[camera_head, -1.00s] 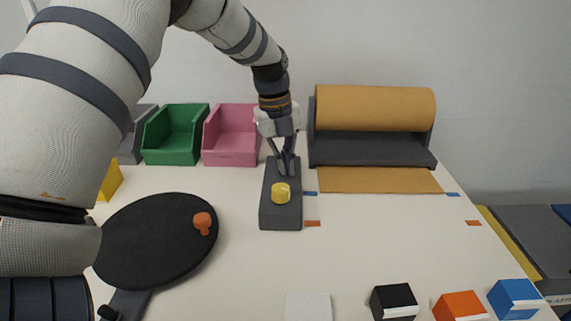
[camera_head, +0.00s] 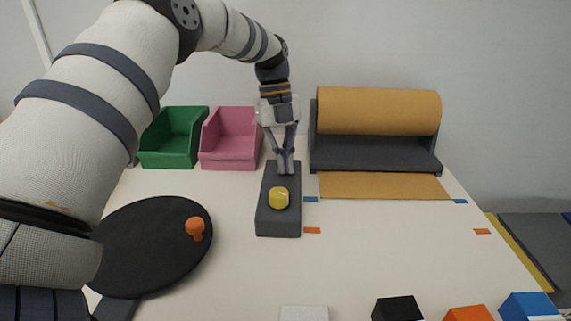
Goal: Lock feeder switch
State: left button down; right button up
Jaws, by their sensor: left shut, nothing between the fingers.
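The feeder switch is a dark grey box (camera_head: 279,222) with a round yellow knob (camera_head: 278,198) on its top, standing on the white table. My left gripper (camera_head: 285,171) points down at the far end of the box, behind the knob. Its fingers are together with nothing between them. The fingertips are close to the box's top; I cannot tell whether they touch it. My right gripper is not in view.
A black round disc (camera_head: 150,245) with an orange knob (camera_head: 195,227) lies at the left. Green (camera_head: 172,135) and pink (camera_head: 230,140) bins and a brown paper roll (camera_head: 378,110) stand at the back. Black (camera_head: 397,309), orange (camera_head: 468,314) and blue (camera_head: 529,306) boxes stand at the front right.

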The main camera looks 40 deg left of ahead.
aim_at(284, 178)
pick_arm(q)
jog(key=shift+w+a+r+b, duration=0.2)
jog(key=shift+w+a+b, duration=0.1)
jog(key=shift+w+a, duration=0.25)
jog(key=shift+r, duration=0.15)
jog(key=shift+r, duration=0.7)
jog(key=shift+r, duration=0.1)
jog(key=d+v, duration=0.2)
jog(key=v, duration=0.7)
jog(key=shift+s+r, duration=0.35)
jog(key=shift+r, duration=0.25)
